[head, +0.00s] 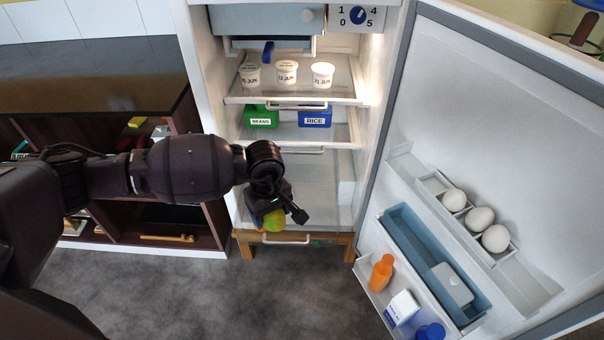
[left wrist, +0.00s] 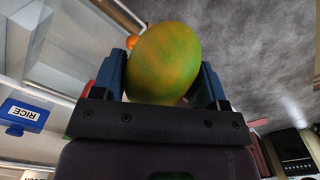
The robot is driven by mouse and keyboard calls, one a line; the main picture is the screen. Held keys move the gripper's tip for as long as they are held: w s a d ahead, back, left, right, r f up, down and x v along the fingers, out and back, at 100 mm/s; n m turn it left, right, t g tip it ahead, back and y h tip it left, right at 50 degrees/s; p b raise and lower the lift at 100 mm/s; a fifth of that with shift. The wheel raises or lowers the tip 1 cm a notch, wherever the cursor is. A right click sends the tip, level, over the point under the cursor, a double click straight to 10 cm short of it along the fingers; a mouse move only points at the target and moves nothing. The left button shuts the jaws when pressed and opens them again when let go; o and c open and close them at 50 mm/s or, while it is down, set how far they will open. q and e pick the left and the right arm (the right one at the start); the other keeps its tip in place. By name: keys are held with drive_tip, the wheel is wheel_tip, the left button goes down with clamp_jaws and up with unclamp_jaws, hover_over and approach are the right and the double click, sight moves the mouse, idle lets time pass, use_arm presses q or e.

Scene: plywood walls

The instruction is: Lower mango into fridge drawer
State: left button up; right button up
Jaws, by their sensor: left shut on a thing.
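A green and yellow mango (left wrist: 163,62) is held between the two blue fingers of my left gripper (left wrist: 165,75) in the left wrist view. In the head view the left gripper (head: 279,212) points down in front of the lower fridge, and part of the mango (head: 274,220) shows below it. The bottom drawer (head: 318,193) of the fridge has a white handle (head: 286,239) at its front. The gripper and mango are over or in front of the drawer; I cannot tell how far inside. The arm hides the drawer's left part. My right gripper is not in view.
The fridge door (head: 500,120) stands open at the right, with several eggs (head: 481,218), an orange bottle (head: 381,272) and a milk carton (head: 402,308). Above are white cups (head: 287,73), a green beans box (head: 262,118) and a blue rice box (head: 315,119). Grey floor lies in front.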

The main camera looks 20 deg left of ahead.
use_arm(q)
drive_tip(key=w+a+f+m+b, duration=0.1)
drive_tip(key=w+f+m+b, duration=0.35)
drive_tip(key=w+m, duration=0.5)
drive_tip(key=w+f+m+b, duration=0.4)
drive_tip(key=w+f+m, duration=0.1)
drive_tip(key=w+m, duration=0.5)
drive_tip(key=w+a+f+m+b, duration=0.1)
drive_tip(key=w+f+m+b, duration=0.35)
drive_tip(key=w+m, duration=0.55)
wheel_tip(320, 180, down, 9)
drive_tip(key=s+m+b, duration=0.1)
drive_tip(key=s+b, duration=0.1)
drive_tip(key=b, duration=0.4)
drive_tip(key=shift+s+d+f+m, duration=0.2)
drive_tip(key=shift+s+d+m, duration=0.05)
drive_tip(key=shift+m, duration=0.1)
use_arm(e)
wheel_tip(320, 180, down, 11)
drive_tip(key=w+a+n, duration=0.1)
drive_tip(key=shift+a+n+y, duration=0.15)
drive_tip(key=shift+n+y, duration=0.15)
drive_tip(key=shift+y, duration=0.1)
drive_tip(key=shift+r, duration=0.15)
use_arm(q)
drive_tip(key=shift+f, duration=0.1)
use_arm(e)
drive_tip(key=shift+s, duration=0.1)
